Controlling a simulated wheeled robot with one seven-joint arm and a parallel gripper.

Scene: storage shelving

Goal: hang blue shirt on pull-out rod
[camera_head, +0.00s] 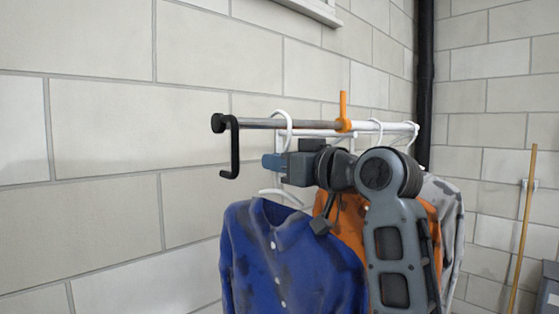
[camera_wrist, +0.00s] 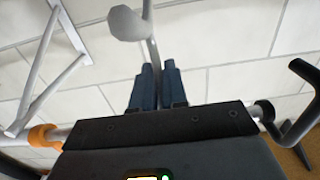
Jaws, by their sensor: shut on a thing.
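The blue shirt (camera_head: 285,258) hangs on a white hanger (camera_head: 278,195) at the left of the hanging clothes in the head view. The hanger's hook (camera_head: 284,117) curves up over the pull-out rod (camera_head: 258,123); I cannot tell whether it rests on it. The rod ends at the left in a black cap and a black handle (camera_head: 234,150). My gripper (camera_head: 271,162) is just below the rod, its blue fingers shut on the hanger. In the wrist view the fingers (camera_wrist: 158,85) close around the pale hanger hook (camera_wrist: 151,45). The shirt does not show there.
An orange divider (camera_head: 343,112) stands on the rod right of the hook. Beyond it an orange shirt (camera_head: 350,212) and a grey shirt (camera_head: 449,225) hang on white hangers. A brick wall is close behind. My arm covers part of the clothes. The left side is free.

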